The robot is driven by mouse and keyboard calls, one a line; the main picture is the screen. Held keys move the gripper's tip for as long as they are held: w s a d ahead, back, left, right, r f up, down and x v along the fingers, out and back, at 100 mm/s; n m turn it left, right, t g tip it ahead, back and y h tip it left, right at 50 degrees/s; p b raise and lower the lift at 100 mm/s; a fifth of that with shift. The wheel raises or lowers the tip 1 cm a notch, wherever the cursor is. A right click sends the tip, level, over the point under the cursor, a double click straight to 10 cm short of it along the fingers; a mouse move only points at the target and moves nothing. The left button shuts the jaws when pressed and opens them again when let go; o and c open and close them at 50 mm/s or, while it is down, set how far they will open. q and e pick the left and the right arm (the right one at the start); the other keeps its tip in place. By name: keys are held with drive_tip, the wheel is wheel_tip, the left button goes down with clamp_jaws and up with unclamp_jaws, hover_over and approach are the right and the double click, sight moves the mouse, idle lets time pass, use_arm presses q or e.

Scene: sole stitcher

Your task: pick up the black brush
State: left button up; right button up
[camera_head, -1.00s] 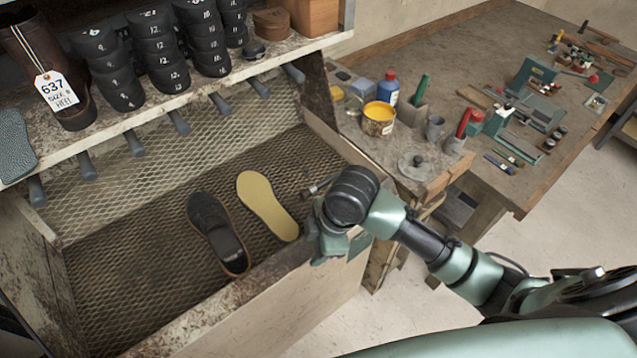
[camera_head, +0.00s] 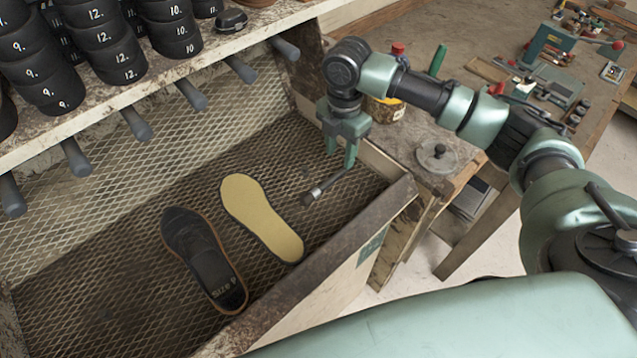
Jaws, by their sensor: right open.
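My right gripper (camera_head: 340,160) points down over the right part of the mesh-floored bin, with its two fingers apart and nothing seen between them. A short dark rod with a thick end (camera_head: 326,186) shows just below the fingertips, by the bin's right wall; I cannot tell what it is or whether the fingers touch it. No thing is clearly recognisable as a black brush. A small black object (camera_head: 231,19) lies on the shelf edge, up and left of the gripper; its kind is unclear. My left gripper is out of view.
A dark shoe sole (camera_head: 204,262) and a yellow insole (camera_head: 260,217) lie in the bin (camera_head: 90,305). Above it, a shelf (camera_head: 185,72) carries numbered black stacks, with grey pegs sticking out below. A workbench (camera_head: 470,60) with tools stands behind my right arm.

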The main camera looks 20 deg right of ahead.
sight(337, 175)
drive_tip(key=f, duration=0.1)
drive_tip(key=f+p, duration=0.1)
drive_tip(key=shift+s+a+f, duration=0.25)
drive_tip(key=shift+s+f, duration=0.1)
drive_tip(key=shift+f, duration=0.05)
drive_tip(key=f, duration=0.2)
drive_tip(key=p, duration=0.1)
drive_tip(key=shift+w+a+f, duration=0.1)
drive_tip(key=shift+w+f, duration=0.15)
drive_tip(key=shift+f, duration=0.7)
drive_tip(key=c, duration=0.9)
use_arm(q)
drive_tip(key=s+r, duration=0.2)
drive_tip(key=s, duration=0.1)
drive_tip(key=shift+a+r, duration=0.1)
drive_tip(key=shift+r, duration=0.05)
